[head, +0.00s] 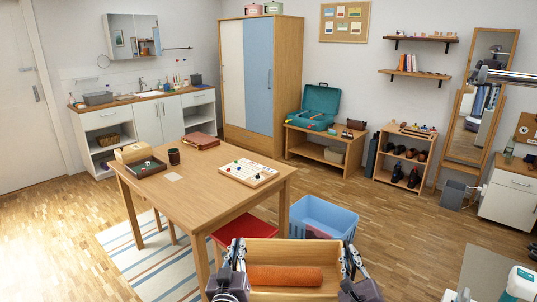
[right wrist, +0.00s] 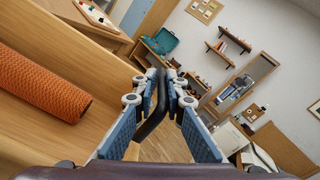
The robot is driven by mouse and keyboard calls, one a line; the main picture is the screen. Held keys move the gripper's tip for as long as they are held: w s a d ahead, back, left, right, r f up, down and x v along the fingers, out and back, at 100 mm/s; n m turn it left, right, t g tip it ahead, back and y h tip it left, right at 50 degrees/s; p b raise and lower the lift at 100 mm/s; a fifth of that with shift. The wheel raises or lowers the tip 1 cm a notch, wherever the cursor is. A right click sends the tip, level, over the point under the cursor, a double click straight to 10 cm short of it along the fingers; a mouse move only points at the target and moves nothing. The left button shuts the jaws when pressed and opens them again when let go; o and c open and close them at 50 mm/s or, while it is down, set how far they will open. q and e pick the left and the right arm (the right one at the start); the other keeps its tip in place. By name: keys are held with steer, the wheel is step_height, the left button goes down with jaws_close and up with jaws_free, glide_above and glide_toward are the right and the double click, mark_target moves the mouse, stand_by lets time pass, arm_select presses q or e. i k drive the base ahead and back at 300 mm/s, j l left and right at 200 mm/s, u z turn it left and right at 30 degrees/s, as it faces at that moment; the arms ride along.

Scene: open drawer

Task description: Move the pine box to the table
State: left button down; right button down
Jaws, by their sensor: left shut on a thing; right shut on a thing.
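The pine box (head: 290,246) is at the bottom of the head view, open at the top, with an orange textured roll (head: 284,276) lying in it. My left gripper (head: 236,252) is shut on the box's left side. My right gripper (head: 350,260) is shut on its right side. In the right wrist view a dark handle sits between the blue-padded fingers (right wrist: 158,105), beside the box (right wrist: 95,125) and the roll. The wooden table (head: 205,188) stands ahead and to the left of the box. The box's underside is hidden.
On the table are a board with pieces (head: 248,173), a dark tray (head: 147,168), a dark cup (head: 174,156) and a brown case (head: 201,142). Its near middle is bare.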

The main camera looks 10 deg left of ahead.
mark_target(192, 189)
steer(key=i+u, duration=0.35)
steer(key=i, duration=0.3)
steer(key=i+l+u, duration=0.35)
steer(key=i, duration=0.25)
steer(key=i+l+u, duration=0.35)
steer(key=i, duration=0.25)
steer(key=i+l+u, duration=0.35)
steer(key=i, duration=0.2)
